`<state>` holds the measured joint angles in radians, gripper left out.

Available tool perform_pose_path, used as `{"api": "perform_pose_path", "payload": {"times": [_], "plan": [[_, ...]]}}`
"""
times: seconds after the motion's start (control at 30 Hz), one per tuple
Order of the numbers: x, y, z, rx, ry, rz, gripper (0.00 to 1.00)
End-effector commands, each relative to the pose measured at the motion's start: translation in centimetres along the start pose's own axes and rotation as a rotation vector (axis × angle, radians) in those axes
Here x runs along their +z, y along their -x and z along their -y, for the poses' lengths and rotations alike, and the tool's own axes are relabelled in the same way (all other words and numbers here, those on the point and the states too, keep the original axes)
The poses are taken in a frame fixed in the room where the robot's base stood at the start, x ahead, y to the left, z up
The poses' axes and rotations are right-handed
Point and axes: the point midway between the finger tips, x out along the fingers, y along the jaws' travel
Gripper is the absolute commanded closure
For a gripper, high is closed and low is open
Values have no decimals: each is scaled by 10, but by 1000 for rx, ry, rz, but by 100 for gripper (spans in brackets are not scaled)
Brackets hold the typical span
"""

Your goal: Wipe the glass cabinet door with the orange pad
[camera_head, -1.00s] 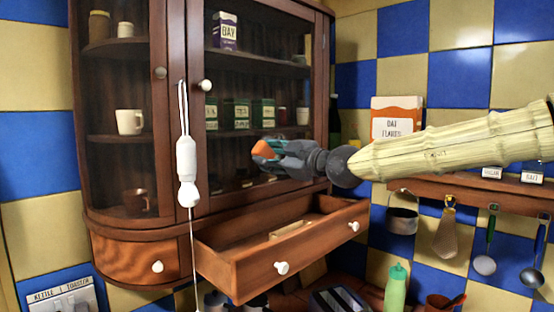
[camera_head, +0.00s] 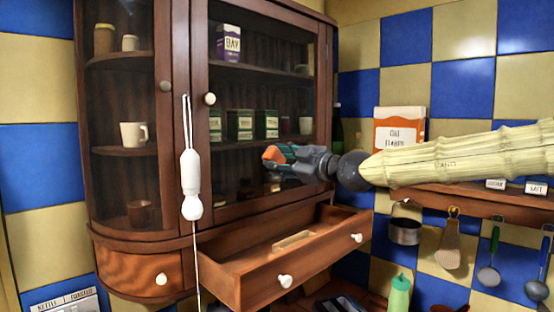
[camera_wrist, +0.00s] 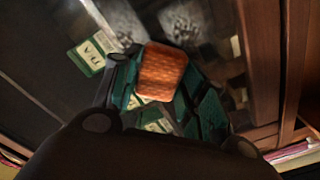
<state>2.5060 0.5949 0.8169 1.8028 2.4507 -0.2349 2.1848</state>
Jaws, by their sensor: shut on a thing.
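The orange pad (camera_wrist: 161,72) is between the fingers of my gripper, and its orange edge also shows in the head view (camera_head: 271,154). My gripper (camera_head: 280,157) is shut on the pad, in front of the lower right part of the glass cabinet door (camera_head: 262,90). In the wrist view the teal fingers (camera_wrist: 165,100) lie around the pad, with the glass and a green tin behind. I cannot tell whether the pad touches the glass. The door looks closed, and tins, a purple box and jars show through it.
An open drawer (camera_head: 290,262) juts out below the door and my gripper. A white cord pull (camera_head: 191,180) hangs in front of the cabinet at left. A rail (camera_head: 470,198) with a pan and hanging utensils is at right. An orange and white box (camera_head: 398,128) stands behind my arm.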

Motion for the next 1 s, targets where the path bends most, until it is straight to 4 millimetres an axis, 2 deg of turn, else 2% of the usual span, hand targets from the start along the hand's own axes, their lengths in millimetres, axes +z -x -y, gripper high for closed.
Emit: {"api": "perform_pose_path", "payload": {"times": [0.73, 1.0], "plan": [[29, -2, -31, 0, -2, 0, 77], [36, -3, -36, 0, -1, 0, 77]]}}
